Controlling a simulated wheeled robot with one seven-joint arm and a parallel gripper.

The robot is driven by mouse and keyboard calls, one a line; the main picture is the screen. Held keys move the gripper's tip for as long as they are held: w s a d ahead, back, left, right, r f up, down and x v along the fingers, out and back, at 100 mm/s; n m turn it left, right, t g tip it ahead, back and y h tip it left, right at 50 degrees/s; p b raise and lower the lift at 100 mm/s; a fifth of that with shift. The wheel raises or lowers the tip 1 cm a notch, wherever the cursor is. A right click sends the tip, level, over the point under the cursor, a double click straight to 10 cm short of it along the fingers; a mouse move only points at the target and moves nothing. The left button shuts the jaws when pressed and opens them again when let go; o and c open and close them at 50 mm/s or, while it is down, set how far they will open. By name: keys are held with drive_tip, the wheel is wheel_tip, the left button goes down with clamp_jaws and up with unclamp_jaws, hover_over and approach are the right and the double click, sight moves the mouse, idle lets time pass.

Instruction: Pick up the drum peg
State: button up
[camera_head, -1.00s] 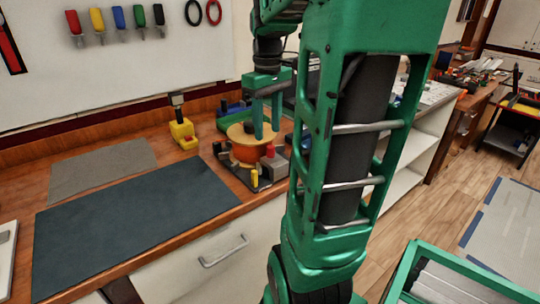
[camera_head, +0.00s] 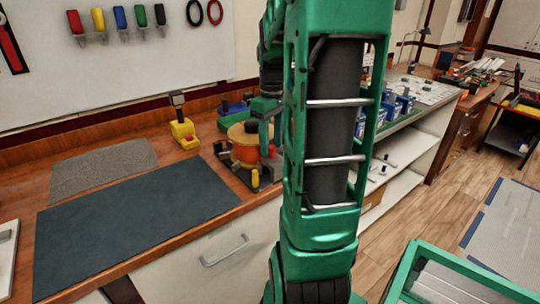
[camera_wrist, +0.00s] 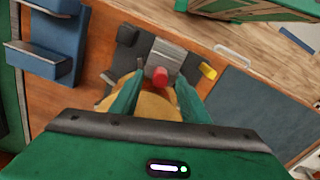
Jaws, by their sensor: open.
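An orange drum with a round wooden top (camera_head: 239,133) stands on a dark base on the bench. A short red peg (camera_wrist: 160,77) is upright at the drum's edge in the wrist view; it also shows in the head view (camera_head: 271,150). A yellow peg (camera_wrist: 208,71) stands to its right, also in the head view (camera_head: 255,178). No label tells which is the drum peg. My gripper (camera_wrist: 160,86) is open and empty over the drum, its green fingers on either side of the red peg in the picture. I cannot tell whether they touch it.
A grey block (camera_wrist: 168,57) sits beside the red peg. Blue bins (camera_wrist: 52,55) are at the wrist view's left. A dark mat (camera_head: 140,215) and a grey mat (camera_head: 100,170) lie clear on the bench at left.

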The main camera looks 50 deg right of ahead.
drive_tip(key=shift+f, duration=1)
clamp_jaws()
drive_tip(key=shift+r, duration=0.15)
